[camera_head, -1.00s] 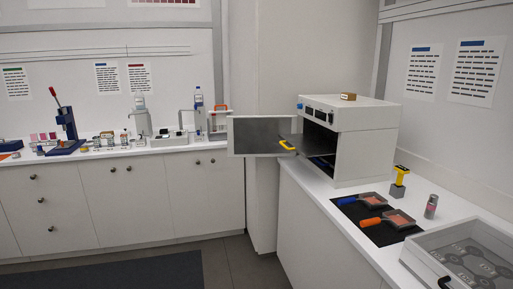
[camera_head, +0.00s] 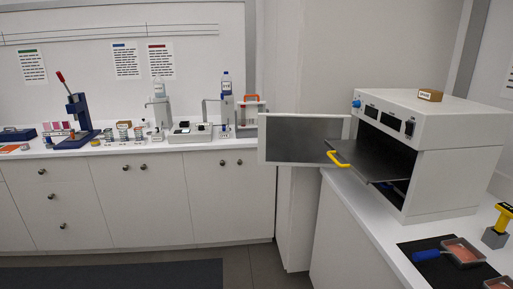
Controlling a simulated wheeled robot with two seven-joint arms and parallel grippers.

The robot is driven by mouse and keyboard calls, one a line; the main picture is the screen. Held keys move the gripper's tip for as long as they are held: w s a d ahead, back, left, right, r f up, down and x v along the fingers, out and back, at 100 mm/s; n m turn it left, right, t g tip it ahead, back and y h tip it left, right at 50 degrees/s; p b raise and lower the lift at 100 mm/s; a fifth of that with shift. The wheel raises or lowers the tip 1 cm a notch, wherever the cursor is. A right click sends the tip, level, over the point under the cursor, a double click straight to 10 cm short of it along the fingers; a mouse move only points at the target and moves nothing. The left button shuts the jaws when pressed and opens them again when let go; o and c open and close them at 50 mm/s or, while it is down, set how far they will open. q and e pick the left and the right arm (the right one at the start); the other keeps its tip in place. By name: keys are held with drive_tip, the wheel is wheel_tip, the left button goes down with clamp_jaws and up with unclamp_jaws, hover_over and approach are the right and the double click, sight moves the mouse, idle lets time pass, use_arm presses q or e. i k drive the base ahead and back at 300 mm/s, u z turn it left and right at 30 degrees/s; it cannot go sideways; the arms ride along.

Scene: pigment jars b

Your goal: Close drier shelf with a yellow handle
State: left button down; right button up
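The drier (camera_head: 446,162) is a white box oven on the right counter, with its front facing left. Its door (camera_head: 304,124) stands swung open to the left. A dark shelf (camera_head: 377,160) is pulled out of the opening and sticks out past the front. The yellow handle (camera_head: 339,159) is on the shelf's outer edge, in front of the open door. The inside of the drier below the shelf is dark, with something blue in it that I cannot make out. Neither of my grippers is in view.
A small brown box (camera_head: 430,95) sits on the drier. The left counter carries jars and a blue press (camera_head: 80,114). The floor before the cabinets looks clear.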

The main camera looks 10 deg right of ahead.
sight(373, 160)
drive_tip(key=z, duration=0.35)
drive_tip(key=i, duration=1.45)
drive_tip(key=z, duration=1)
